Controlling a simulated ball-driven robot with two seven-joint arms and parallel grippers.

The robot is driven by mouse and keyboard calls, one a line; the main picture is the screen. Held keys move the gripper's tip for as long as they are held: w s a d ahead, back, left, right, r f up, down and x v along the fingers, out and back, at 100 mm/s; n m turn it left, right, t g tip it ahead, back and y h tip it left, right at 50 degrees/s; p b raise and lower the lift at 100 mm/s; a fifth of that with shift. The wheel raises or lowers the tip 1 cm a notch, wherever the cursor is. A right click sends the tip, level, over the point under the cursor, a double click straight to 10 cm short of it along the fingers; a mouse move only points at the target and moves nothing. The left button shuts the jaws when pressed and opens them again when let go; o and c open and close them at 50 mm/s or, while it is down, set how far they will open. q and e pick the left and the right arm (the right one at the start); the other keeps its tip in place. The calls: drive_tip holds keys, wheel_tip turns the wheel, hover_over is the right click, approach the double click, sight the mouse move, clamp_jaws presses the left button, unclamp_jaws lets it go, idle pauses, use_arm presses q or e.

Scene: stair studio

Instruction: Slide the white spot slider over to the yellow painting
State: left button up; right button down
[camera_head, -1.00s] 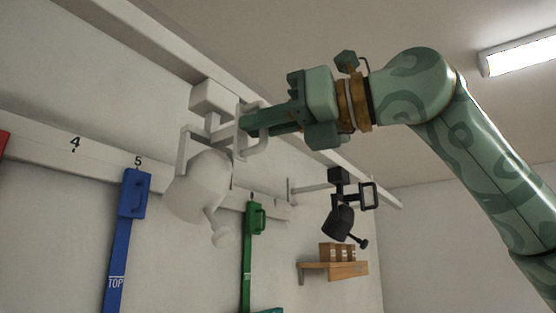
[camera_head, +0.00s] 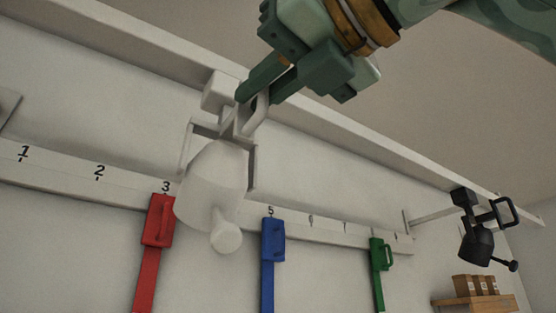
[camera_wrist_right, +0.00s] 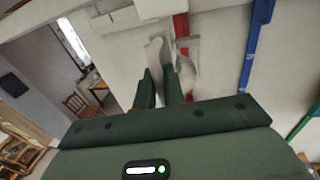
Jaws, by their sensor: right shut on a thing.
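The white spot slider (camera_head: 212,180) hangs from the white ceiling-side rail (camera_head: 330,122) in the head view, its round lamp head tilted down in front of the wall. My right gripper (camera_head: 256,88) is shut on the slider's white handle at its upper right. In the wrist view the fingers of my right gripper (camera_wrist_right: 160,88) reach to the white slider (camera_wrist_right: 187,58), which is partly blurred and hidden by them. My left gripper is in no view. No yellow painting shows in these frames.
A numbered wall strip (camera_head: 60,178) carries red (camera_head: 157,222), blue (camera_head: 272,240) and green (camera_head: 378,255) sliders on hanging bars. A black spot (camera_head: 477,245) hangs farther right on the rail. A shelf with boxes (camera_head: 478,286) is at lower right. Rail left of the white slider looks clear.

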drive_tip(key=shift+s+a, duration=0.15)
drive_tip(key=shift+a, duration=0.05)
drive_tip(key=shift+s+a, duration=0.15)
drive_tip(key=c, duration=1.6)
unclamp_jaws()
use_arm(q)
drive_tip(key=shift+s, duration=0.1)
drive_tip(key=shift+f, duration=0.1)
